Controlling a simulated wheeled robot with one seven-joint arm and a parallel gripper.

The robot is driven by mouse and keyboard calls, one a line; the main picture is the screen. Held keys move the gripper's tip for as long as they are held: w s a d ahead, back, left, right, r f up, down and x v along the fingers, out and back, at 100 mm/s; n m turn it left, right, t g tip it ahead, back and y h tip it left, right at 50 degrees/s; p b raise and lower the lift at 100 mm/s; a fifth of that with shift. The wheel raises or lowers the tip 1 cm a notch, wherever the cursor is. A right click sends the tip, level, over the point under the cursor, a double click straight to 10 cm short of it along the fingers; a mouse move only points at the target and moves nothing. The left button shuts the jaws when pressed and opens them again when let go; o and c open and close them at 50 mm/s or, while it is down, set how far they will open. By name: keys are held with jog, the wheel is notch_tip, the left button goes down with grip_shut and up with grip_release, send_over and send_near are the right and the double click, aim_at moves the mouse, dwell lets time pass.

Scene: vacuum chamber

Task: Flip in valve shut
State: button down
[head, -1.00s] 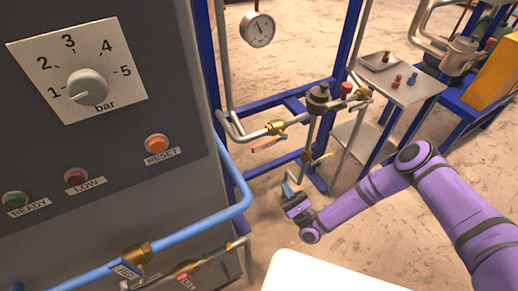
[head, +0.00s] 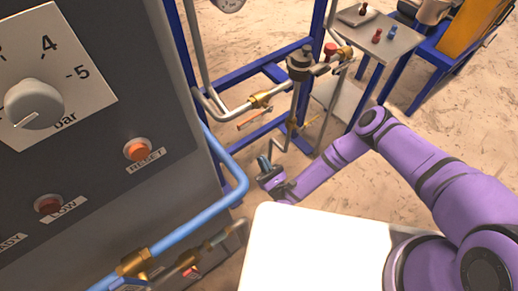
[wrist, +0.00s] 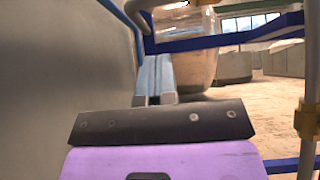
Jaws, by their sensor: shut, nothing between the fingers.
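Several brass valves show in the head view, and no readable label tells which is the in valve. One brass valve (head: 260,99) sits on the grey pipe, with an orange lever (head: 253,117) below it. Another brass valve (head: 345,53) is at the right end of that pipework. A lower brass valve (head: 292,125) has a yellowish lever. Two more brass valves, one on the blue pipe (head: 133,262) and one beside it (head: 187,260), are at the cabinet's lower front. My gripper (head: 264,163) is shut and empty, below the orange lever and apart from it. Its fingers (wrist: 154,98) point forward in the wrist view.
The grey cabinet (head: 100,165) with dial and buttons fills the left. A blue frame (head: 185,75) stands around the pipes. A side table (head: 385,45) stands at the back right. A blue pipe (head: 228,180) bends out beside my gripper. Open floor lies to the right.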

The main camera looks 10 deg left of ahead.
aim_at(255, 118)
jog(key=s+d+r+x, duration=0.1)
jog(key=r+x, duration=0.1)
jog(key=x, duration=0.9)
jog(key=shift+r, duration=0.25)
